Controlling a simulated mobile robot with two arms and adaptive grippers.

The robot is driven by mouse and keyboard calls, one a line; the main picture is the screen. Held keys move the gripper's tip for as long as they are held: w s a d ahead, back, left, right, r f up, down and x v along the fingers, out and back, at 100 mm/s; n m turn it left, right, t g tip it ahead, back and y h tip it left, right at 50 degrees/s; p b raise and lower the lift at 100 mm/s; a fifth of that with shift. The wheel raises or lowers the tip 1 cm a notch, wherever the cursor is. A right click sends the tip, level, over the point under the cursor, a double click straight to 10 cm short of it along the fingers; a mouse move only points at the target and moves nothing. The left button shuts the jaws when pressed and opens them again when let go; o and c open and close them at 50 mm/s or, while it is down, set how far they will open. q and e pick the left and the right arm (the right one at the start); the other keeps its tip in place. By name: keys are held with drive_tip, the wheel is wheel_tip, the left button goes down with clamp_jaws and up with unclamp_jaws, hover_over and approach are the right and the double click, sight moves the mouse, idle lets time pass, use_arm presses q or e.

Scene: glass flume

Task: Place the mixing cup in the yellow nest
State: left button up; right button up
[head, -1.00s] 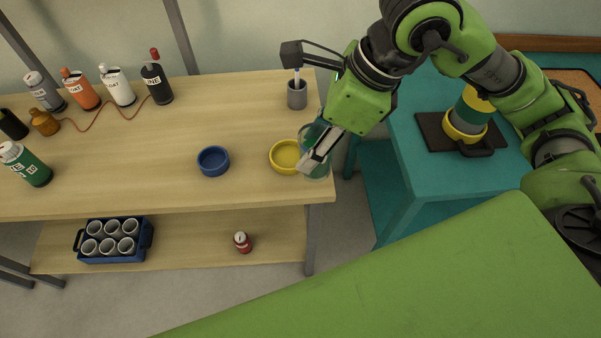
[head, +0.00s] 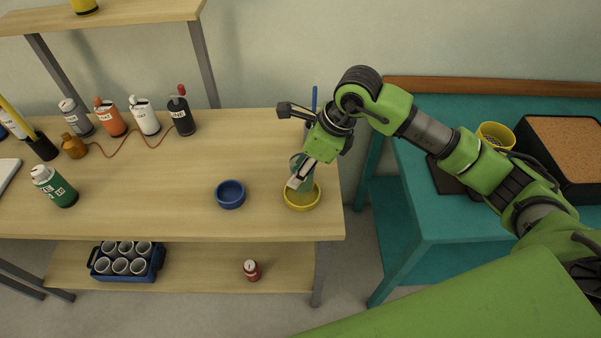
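The yellow nest (head: 302,206) is a shallow round ring near the right front part of the wooden bench. The cup overlaps the nest's back left part in the head view. I cannot tell whether its base touches the nest or hangs just above it. The gripper hides part of the cup. My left gripper is not in view.
A blue nest (head: 230,195) sits left of the yellow one. A grey holder with a blue stick (head: 314,99) stands behind my gripper, partly hidden. Several bottles (head: 145,117) stand at the back left. The bench's middle is clear. A teal table (head: 450,218) is to the right.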

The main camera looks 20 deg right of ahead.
wheel_tip(320, 180, down, 2)
drive_tip(key=shift+f+p, duration=0.15)
drive_tip(key=shift+p, duration=0.55)
drive_tip(key=shift+f, duration=0.4)
drive_tip(key=shift+f, duration=0.15)
drive_tip(key=o, duration=1.2)
